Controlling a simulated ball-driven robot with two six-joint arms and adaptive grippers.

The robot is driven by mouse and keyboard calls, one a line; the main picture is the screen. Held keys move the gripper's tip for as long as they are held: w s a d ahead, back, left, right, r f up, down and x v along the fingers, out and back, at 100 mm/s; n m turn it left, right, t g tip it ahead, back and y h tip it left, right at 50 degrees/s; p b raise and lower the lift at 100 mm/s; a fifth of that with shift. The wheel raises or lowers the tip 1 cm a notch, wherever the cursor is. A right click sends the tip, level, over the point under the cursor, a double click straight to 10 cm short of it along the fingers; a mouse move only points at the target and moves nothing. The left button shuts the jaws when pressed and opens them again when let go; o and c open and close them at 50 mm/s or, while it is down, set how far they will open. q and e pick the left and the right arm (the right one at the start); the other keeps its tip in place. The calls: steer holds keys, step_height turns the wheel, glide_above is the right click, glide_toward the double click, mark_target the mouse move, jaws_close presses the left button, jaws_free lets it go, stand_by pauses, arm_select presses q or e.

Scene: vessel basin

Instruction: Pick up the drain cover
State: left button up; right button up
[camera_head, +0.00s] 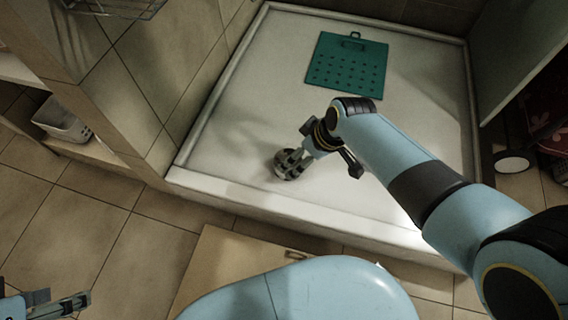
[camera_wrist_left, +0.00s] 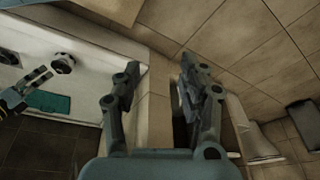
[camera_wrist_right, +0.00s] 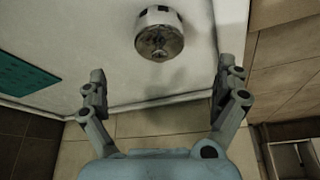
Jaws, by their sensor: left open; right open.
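The drain cover (camera_head: 281,172), a small round metal piece, sits on the white basin floor near its front edge. My right gripper (camera_head: 292,160) is over it in the head view and partly hides it. In the right wrist view the drain cover (camera_wrist_right: 160,38) shows ahead of the right gripper (camera_wrist_right: 163,80), whose open fingers are empty. The drain cover (camera_wrist_left: 62,63) also shows in the left wrist view, apart from the right gripper's fingers (camera_wrist_left: 42,78). My left gripper (camera_head: 78,301) is at the head view's bottom left; its fingers (camera_wrist_left: 158,75) are open and empty.
A teal perforated mat (camera_head: 347,65) lies at the back of the basin (camera_head: 240,90). The basin has a raised front rim (camera_head: 260,208). A tiled wall stands at left, with a white basket (camera_head: 62,122) on a low shelf. A glass panel (camera_head: 515,50) is at right.

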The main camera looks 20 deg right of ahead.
mark_target(280, 156)
steer(key=b+x, duration=0.2)
steer(key=x, duration=0.1)
steer(key=shift+s+f, duration=0.15)
steer(key=shift+w+a+f+b, duration=0.15)
steer(key=shift+w+f+b, duration=0.2)
steer(key=shift+f, duration=0.25)
steer(key=shift+w+f, duration=0.15)
steer(key=shift+f, duration=0.1)
steer(key=shift+b+x, duration=1)
steer(key=shift+b, duration=0.1)
steer(key=shift+w+a+f+b, duration=0.25)
steer(key=shift+f+b, duration=0.3)
steer(key=shift+w+f+b, duration=0.15)
steer(key=shift+f+b, duration=0.1)
steer(key=shift+b, duration=0.05)
steer(key=shift+w+a+f+b, duration=0.2)
steer(key=shift+f+b, duration=0.25)
steer(key=shift+f, duration=0.05)
steer(key=shift+w+f, duration=0.1)
steer(key=shift+w, duration=0.05)
arm_select(q)
step_height(280, 156, down, 6)
steer(key=w+d+t, duration=0.1)
steer(key=w+t, duration=0.2)
steer(key=t, duration=0.6)
steer(key=shift+t+h, duration=0.4)
